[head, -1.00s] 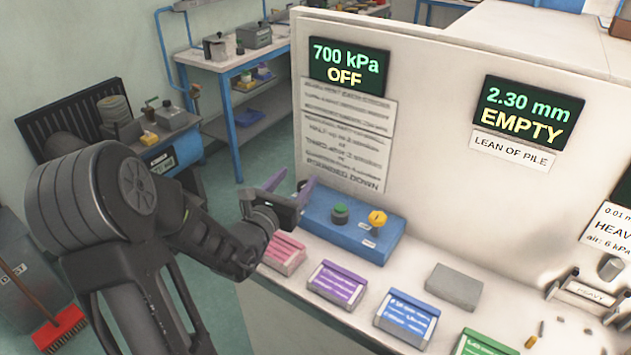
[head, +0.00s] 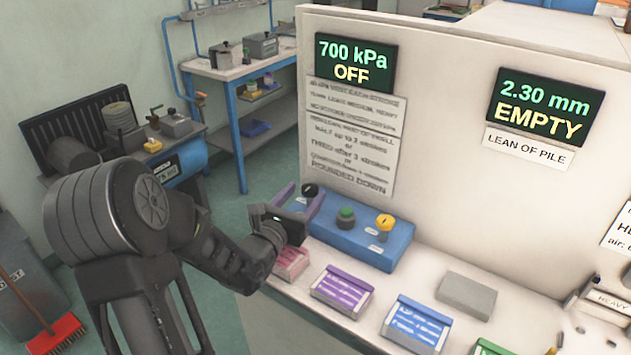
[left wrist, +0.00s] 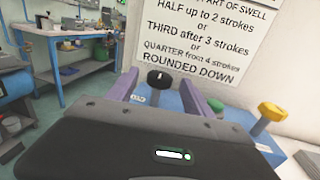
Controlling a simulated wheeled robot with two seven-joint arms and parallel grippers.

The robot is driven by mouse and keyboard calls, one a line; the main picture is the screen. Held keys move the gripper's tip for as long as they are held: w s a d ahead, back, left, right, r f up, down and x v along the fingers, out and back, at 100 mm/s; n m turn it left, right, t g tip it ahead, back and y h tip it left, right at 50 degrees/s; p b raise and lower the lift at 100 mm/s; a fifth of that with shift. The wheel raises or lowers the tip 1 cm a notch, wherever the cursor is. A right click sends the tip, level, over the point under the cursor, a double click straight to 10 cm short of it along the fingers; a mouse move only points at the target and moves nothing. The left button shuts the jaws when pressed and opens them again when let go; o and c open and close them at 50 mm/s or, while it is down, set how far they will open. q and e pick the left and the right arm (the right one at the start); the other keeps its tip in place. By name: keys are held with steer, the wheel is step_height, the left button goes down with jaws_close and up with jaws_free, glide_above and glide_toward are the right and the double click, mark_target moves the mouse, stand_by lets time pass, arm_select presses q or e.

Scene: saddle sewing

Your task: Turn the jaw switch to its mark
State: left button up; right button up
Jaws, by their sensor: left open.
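A blue box (head: 378,246) stands on the white bench against the panel. It carries a black knob (head: 310,190), a green knob (head: 346,216) and a yellow knob (head: 385,222). Which is the jaw switch I cannot tell; the labels are too small to read. My left gripper (head: 300,192) is open, its purple fingers at the left end of the box. In the left wrist view the black knob (left wrist: 158,79) shows between the fingers (left wrist: 158,84); contact cannot be told. The green knob (left wrist: 216,104) is just right of them. My right gripper is not in view.
Pink, purple (head: 342,290) and blue (head: 416,323) labelled blocks and a grey block (head: 467,296) lie along the bench front. The white panel (head: 440,130) rises behind the box, with displays reading 700 kPa OFF (head: 354,62) and 2.30 mm EMPTY (head: 545,106).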

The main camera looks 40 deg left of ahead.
arm_select(q)
steer(key=w, duration=0.4)
steer(key=w+a+p, duration=0.1)
steer(key=w, duration=0.1)
steer(key=shift+w+a, duration=0.1)
steer(key=shift+w, duration=0.15)
jaws_close()
stand_by(0.4)
